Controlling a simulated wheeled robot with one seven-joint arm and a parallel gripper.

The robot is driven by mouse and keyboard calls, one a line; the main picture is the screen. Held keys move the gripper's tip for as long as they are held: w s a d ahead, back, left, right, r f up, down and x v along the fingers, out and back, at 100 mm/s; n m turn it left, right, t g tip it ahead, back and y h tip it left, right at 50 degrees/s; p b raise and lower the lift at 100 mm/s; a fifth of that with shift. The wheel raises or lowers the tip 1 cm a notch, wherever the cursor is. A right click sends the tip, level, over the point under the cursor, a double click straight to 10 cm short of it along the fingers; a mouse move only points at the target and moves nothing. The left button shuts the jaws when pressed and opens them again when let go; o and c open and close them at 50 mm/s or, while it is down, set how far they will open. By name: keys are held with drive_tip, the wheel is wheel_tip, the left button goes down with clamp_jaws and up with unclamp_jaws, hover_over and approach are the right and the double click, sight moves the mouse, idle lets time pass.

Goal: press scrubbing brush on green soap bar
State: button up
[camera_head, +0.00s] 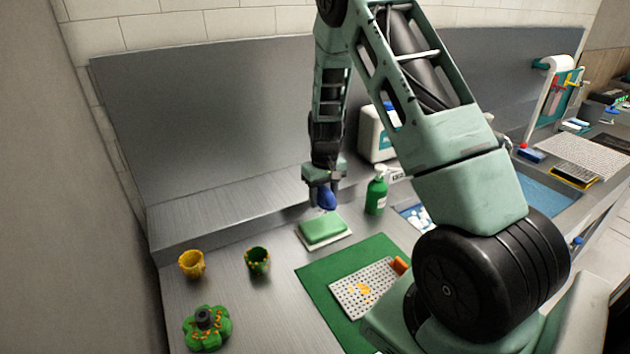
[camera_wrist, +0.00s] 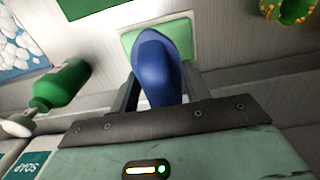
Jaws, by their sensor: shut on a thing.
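My gripper (camera_head: 323,187) is shut on a blue scrubbing brush (camera_head: 327,199), which hangs below the fingers. In the wrist view the blue brush (camera_wrist: 158,68) sits between the two dark fingers, its bristles not visible. The green soap bar (camera_head: 323,229) lies on a pale dish (camera_head: 338,240) on the metal counter, just below the brush. A small gap seems to show between brush and soap in the head view. In the wrist view the green soap (camera_wrist: 179,36) is partly hidden behind the brush.
A green soap bottle (camera_head: 376,192) stands close to the right of the soap. A green mat (camera_head: 316,278) with a perforated white board (camera_head: 350,300) lies in front. Yellow (camera_head: 191,264) and green (camera_head: 257,261) cups and a green juicer-like piece (camera_head: 207,328) stand left.

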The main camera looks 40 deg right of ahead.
drive_tip(key=shift+w+d+f, duration=0.1)
drive_tip(key=shift+w+d, duration=0.05)
drive_tip(key=shift+d, duration=0.1)
drive_tip(key=shift+f+b, duration=2)
drive_tip(key=shift+f, duration=0.9)
drive_tip(key=shift+f+b, duration=0.45)
drive_tip(key=shift+f, duration=0.1)
drive_tip(key=shift+r+p, duration=2.45)
drive_tip(key=shift+r, duration=1.15)
drive_tip(key=shift+f, duration=0.1)
